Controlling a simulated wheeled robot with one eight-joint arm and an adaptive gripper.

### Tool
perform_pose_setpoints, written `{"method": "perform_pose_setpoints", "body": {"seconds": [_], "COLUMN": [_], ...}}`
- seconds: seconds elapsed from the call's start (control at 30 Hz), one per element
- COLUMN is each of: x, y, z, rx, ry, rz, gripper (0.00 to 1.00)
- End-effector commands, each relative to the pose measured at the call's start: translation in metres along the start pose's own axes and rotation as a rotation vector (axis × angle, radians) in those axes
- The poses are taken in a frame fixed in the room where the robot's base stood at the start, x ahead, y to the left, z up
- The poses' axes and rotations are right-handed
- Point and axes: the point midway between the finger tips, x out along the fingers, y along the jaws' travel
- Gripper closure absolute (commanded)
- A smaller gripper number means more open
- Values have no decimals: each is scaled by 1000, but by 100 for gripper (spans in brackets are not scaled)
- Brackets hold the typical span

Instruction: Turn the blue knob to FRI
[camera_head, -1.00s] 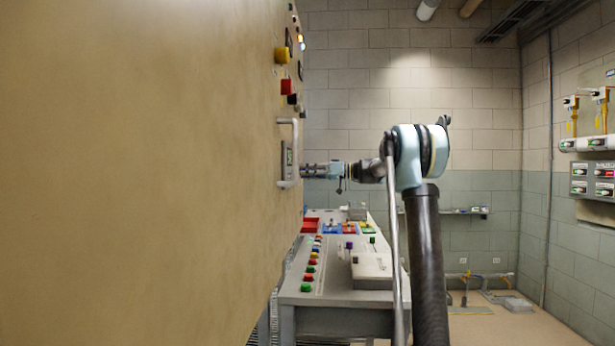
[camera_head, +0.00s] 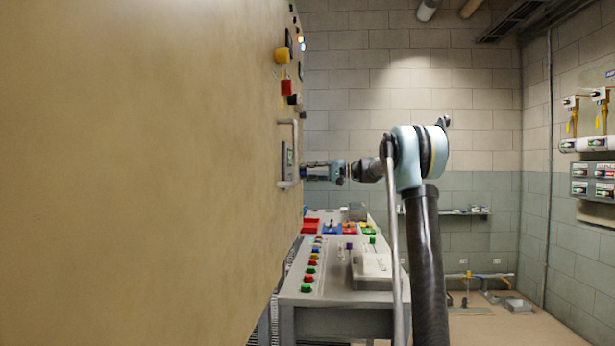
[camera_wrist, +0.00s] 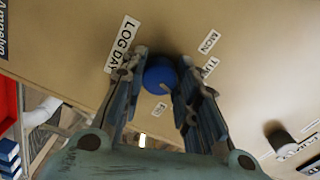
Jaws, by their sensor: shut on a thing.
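The blue knob (camera_wrist: 160,72) is on the beige panel in the wrist view. My gripper (camera_wrist: 162,78) is shut on it, with one finger on each side. The wrist is rolled, so the panel's labels look tilted. A "LOG DAY" label (camera_wrist: 122,43) is to the left of the knob. A "MON" label (camera_wrist: 210,42) and a partly covered label (camera_wrist: 209,66) are to its right. A small label (camera_wrist: 159,109) below the knob is too small to read surely. I cannot see a pointer on the knob. In the head view my gripper (camera_head: 306,172) reaches the panel's edge side; the knob is hidden there.
The tall beige panel (camera_head: 140,170) fills the left of the head view. A handle (camera_head: 292,152) sticks out beside my gripper. A console (camera_head: 340,290) with coloured buttons stands below the arm. A dark knob (camera_wrist: 278,138) is at the lower right of the wrist view.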

Motion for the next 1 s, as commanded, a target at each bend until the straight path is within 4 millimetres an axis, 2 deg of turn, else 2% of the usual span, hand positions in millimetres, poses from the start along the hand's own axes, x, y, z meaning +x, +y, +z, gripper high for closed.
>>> {"method": "perform_pose_setpoints", "body": {"seconds": [0.6,1.0], "x": [-1,-1], "y": [2,2], "z": [-2,-2], "rx": [571,812], "ry": [-10,-16], "rz": [5,5], "gripper": [95,95]}}
